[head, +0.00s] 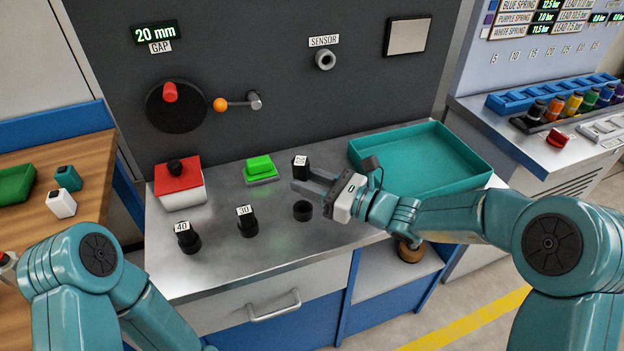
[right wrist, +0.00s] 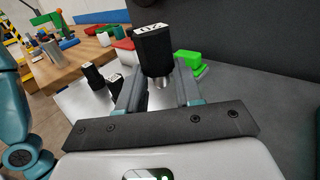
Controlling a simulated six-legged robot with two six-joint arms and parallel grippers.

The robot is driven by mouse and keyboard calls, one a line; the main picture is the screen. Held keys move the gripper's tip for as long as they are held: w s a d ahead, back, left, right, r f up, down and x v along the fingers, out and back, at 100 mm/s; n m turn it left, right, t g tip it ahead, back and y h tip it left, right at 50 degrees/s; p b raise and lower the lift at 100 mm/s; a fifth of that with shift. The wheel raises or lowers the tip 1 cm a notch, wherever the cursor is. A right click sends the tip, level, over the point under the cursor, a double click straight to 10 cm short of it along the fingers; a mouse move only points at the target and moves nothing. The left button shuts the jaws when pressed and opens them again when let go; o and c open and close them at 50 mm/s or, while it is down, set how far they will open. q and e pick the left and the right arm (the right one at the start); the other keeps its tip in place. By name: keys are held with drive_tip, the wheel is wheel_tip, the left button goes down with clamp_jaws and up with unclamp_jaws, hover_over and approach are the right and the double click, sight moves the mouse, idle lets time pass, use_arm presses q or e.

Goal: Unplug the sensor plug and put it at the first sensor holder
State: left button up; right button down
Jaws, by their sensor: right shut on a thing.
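My right gripper (head: 306,178) is shut on a black sensor plug (head: 300,166) with a white top label reading 20. The plug is upright and appears held above the steel bench top; it also shows between the fingers in the right wrist view (right wrist: 153,52). An empty black round holder (head: 303,210) stands on the bench just below the gripper in the picture. Black plugs marked 30 (head: 247,222) and 40 (head: 187,238) stand to its left, their holders mostly hidden under them. The grey SENSOR socket (head: 325,60) on the dark panel has nothing in it. My left gripper is out of view.
A red-topped box with a black knob (head: 180,182) and a green button (head: 260,168) stand at the back of the bench (head: 262,255). A teal tray (head: 470,175) lies behind my right arm. A lever with an orange ball (head: 220,105) sticks out from the panel.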

sight(310, 211)
drive_tip(key=shift+s+r, duration=0.1)
drive_tip(key=shift+r, duration=0.05)
idle(0.3)
drive_tip(key=shift+f+b, duration=0.2)
drive_tip(key=shift+b, duration=0.35)
wheel_tip(310, 211, down, 6)
drive_tip(key=b, duration=0.4)
drive_tip(key=shift+r+b, duration=0.15)
drive_tip(key=shift+b, duration=0.2)
drive_tip(key=shift+r, duration=0.1)
drive_tip(key=shift+b, duration=0.3)
idle(0.4)
